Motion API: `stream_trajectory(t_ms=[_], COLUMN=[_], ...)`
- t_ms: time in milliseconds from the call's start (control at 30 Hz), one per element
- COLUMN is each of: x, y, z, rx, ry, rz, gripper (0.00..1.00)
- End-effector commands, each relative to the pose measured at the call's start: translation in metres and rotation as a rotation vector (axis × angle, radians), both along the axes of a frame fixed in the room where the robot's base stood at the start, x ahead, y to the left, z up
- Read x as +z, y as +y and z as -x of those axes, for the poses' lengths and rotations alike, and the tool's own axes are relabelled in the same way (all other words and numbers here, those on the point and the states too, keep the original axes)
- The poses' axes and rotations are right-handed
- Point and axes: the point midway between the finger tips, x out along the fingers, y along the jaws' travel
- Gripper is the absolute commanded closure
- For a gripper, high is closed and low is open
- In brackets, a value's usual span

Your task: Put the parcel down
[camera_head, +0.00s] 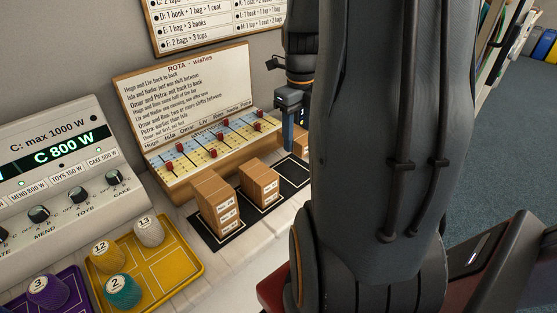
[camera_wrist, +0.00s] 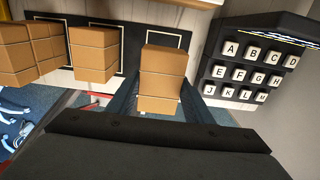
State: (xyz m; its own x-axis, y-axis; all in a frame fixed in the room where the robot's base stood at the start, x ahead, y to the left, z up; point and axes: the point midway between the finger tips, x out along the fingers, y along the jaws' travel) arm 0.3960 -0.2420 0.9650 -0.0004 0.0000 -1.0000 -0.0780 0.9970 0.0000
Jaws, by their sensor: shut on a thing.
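My gripper (camera_wrist: 163,100) is shut on a brown cardboard parcel (camera_wrist: 163,62), with one dark finger on each side of it. The parcel looks like stacked brown boxes. In the head view a blue finger of my gripper (camera_head: 290,130) shows beside a sliver of the parcel (camera_head: 301,142); my arm hides the rest. A black strip with white outlined places (camera_head: 292,173) lies below and in front; this outlined place is bare. I cannot tell whether the parcel touches the strip or hangs above it.
Two brown box stacks, a nearer one (camera_head: 215,204) and a farther one (camera_head: 259,183), stand on the strip's other places. The rota board (camera_head: 185,85) stands behind. A lettered key panel (camera_wrist: 252,65) is right of the parcel in the wrist view. A yellow tray (camera_head: 180,268) holds numbered spools.

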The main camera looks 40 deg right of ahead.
Motion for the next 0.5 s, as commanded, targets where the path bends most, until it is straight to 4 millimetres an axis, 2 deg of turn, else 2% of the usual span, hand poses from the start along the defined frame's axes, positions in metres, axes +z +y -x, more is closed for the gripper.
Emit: stream_trajectory(t_ms=[133, 333, 500], x=[-0.009, -0.043, -0.058], y=[0.000, 0.001, 0.000], z=[0.001, 0.001, 0.000], rx=[0.000, 0.000, 0.000], ry=[0.003, 0.004, 0.001], rz=[-0.002, -0.003, -0.001], gripper=[0.79, 0.79, 0.79])
